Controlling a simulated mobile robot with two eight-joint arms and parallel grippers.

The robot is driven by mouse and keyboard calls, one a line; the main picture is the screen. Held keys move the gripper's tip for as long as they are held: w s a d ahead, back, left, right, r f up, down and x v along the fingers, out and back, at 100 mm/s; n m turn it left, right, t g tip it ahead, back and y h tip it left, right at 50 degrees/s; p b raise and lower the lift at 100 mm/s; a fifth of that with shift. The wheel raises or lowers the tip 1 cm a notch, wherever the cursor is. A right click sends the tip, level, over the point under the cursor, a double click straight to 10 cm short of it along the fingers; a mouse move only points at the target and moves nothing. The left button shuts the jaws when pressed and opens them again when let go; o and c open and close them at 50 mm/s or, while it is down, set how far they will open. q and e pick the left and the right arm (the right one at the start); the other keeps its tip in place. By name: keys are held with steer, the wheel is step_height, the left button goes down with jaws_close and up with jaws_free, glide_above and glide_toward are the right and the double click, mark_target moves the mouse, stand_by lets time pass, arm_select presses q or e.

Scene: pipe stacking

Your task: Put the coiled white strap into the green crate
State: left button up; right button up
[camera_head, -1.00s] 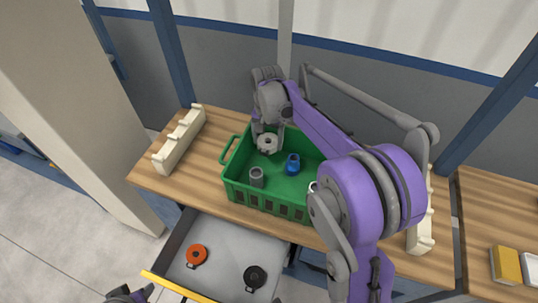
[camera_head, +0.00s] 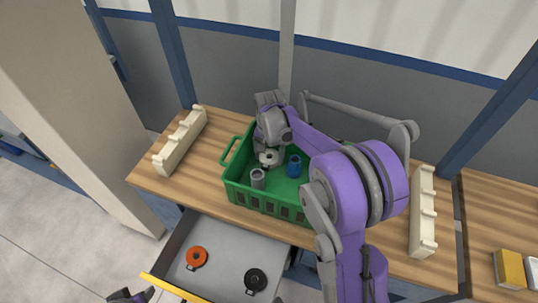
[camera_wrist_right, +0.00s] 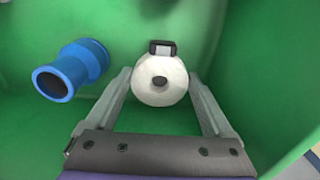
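The coiled white strap (camera_wrist_right: 158,88), a round white coil with a dark centre and a dark buckle, is between the fingertips of my right gripper (camera_wrist_right: 160,90). The fingers look shut on its two sides. In the head view the strap (camera_head: 269,158) is inside the green crate (camera_head: 262,203), near its back left part, under my right gripper (camera_head: 269,148). I cannot tell whether it touches the crate floor. My left gripper (camera_head: 131,297) shows only partly at the bottom edge; its fingers are unclear.
In the crate are a blue pipe piece (camera_head: 294,167) and a grey one (camera_head: 257,179). My right arm hides the crate's right part. An open drawer (camera_head: 222,250) holds an orange coil (camera_head: 196,257) and a black coil (camera_head: 255,279). Cream racks (camera_head: 180,141) (camera_head: 423,213) flank the crate.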

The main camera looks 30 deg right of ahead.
mark_target(269, 157)
steer(key=shift+o, duration=0.7)
steer(key=shift+r, duration=0.15)
steer(key=shift+r, duration=0.3)
step_height(269, 157, up, 12)
steer(key=p, duration=0.1)
steer(key=shift+f, duration=0.2)
